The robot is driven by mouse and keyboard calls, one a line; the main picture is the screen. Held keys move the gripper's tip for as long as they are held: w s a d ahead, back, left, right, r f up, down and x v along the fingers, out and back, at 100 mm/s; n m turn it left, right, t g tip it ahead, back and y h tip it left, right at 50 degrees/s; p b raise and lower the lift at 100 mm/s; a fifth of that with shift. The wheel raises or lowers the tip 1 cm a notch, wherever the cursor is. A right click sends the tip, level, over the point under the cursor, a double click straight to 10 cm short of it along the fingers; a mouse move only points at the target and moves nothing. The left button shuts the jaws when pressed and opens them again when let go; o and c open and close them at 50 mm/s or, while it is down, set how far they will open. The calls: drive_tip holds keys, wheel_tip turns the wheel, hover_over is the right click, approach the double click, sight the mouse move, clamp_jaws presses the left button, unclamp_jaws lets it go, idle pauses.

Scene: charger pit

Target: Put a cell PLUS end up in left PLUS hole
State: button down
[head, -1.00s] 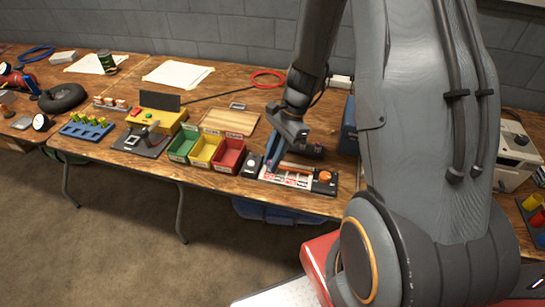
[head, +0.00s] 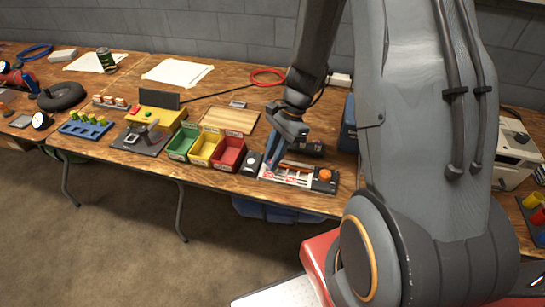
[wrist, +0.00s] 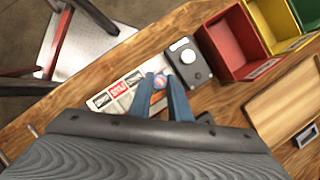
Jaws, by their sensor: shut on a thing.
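My gripper (wrist: 160,84) is shut on a small cell (wrist: 160,81). The cell's end shows pinkish red and pale between the blue fingertips in the wrist view; I cannot tell which pole it is. In the head view my gripper (head: 272,163) is at the left part of the charger (head: 298,181), a pale panel with red and white labels. The charger's labelled strip (wrist: 117,91) also shows in the wrist view, left of the fingertips, with a red PLUS label. The fingers and cell hide the holes near them. I cannot tell whether the cell is above a hole or inside it.
A dark box with a white button (wrist: 183,54) stands close beside the fingertips. Red (head: 229,157), yellow (head: 205,151) and green (head: 182,145) bins stand to the left. An orange knob (head: 325,175) is at the charger's right. A wooden board (head: 229,121) lies behind the bins.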

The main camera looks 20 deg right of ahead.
drive_tip(key=shift+f, duration=0.1)
drive_tip(key=c, duration=1.6)
unclamp_jaws()
drive_tip(key=shift+o, duration=0.2)
drive_tip(key=shift+w+r, duration=0.1)
drive_tip(key=shift+r, duration=0.1)
drive_tip(key=shift+r+p, duration=3.2)
drive_tip(key=shift+r, duration=0.15)
